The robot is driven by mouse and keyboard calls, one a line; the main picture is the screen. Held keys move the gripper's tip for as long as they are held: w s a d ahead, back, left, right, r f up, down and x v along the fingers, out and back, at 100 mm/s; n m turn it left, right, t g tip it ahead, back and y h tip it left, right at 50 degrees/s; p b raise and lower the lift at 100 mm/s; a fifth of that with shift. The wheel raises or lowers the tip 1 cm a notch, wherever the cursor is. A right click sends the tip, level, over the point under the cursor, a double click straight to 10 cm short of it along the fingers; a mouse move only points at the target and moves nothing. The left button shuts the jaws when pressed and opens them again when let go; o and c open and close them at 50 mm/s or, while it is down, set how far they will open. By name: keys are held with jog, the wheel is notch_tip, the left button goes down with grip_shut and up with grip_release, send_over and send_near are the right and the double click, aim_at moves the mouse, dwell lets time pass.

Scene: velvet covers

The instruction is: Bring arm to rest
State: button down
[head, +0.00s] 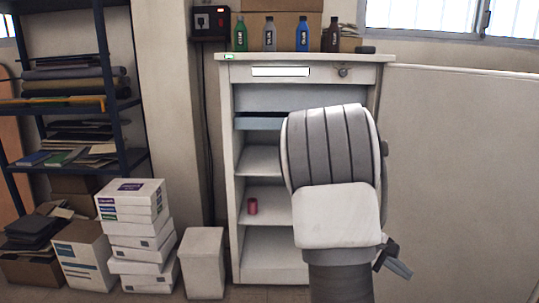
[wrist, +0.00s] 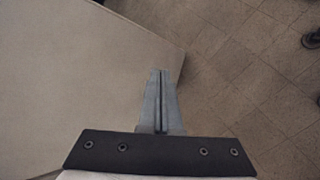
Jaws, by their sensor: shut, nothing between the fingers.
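My gripper (wrist: 160,73) points away from the wrist camera, its two grey fingers together and empty. In the head view its fingers (head: 404,272) show low at the right of my arm, pointing down and to the right. My arm, white and grey, is folded in front of the open cabinet (head: 229,180) and hides part of its shelves.
A large pale panel (head: 460,180) stands at the right; a pale flat surface (wrist: 80,70) lies left of the fingers in the wrist view, with tiled floor (wrist: 240,80) beyond. Bottles (head: 302,35) top the cabinet. Stacked boxes (head: 140,240) and a bin (head: 203,265) stand left.

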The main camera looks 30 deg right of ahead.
jog(key=w+a+r+m+t+y, duration=0.1)
jog(key=a+r+t+y, duration=0.2)
jog(key=a, duration=0.8)
jog(key=w+a+r+t+y, duration=0.1)
jog(key=a+r+t+y, duration=0.3)
jog(key=a, duration=0.7)
jog(key=s+a+r+t+y, duration=0.1)
jog(key=s+a+r+t, duration=0.15)
jog(key=a, duration=0.65)
jog(key=s+a+r+t+y, duration=0.1)
jog(key=s+a+r, duration=0.25)
jog(key=a, duration=0.45)
notch_tip(320, 180, up, 18)
jog(key=p, duration=1.8)
jog(key=shift+w+n, duration=0.3)
jog(key=shift+w, duration=0.15)
jog(key=shift+d, duration=0.1)
